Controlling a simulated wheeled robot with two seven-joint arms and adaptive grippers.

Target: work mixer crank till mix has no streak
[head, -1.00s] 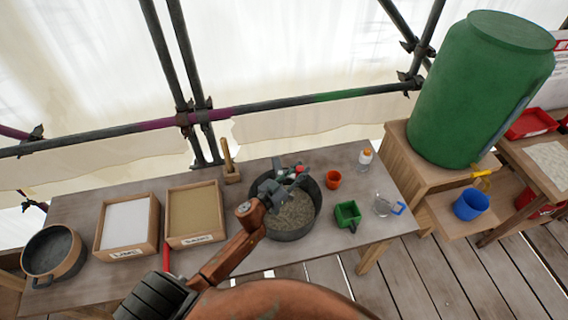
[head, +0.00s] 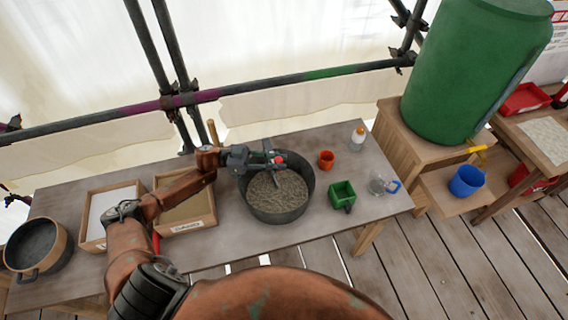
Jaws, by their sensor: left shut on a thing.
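The mixer is a dark round tub (head: 283,213) on the wooden table, with grey-beige grainy mix (head: 277,192) inside. Lighter and darker flecks show in the mix, but I cannot tell if they are streaks. The crank (head: 279,160) with a red knob sits over the tub's back rim, and a grey paddle dips into the mix. My left gripper (head: 262,160) reaches in from the left over the rim and is shut on the crank, covering part of it. My right gripper is not in view.
A lime box (head: 88,237) and a sand box (head: 189,228) stand left of the tub, with a dark pan (head: 62,250) at the far left. An orange cup (head: 326,160), green scoop (head: 342,195), clear jug (head: 379,186) and bottle (head: 357,138) stand right.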

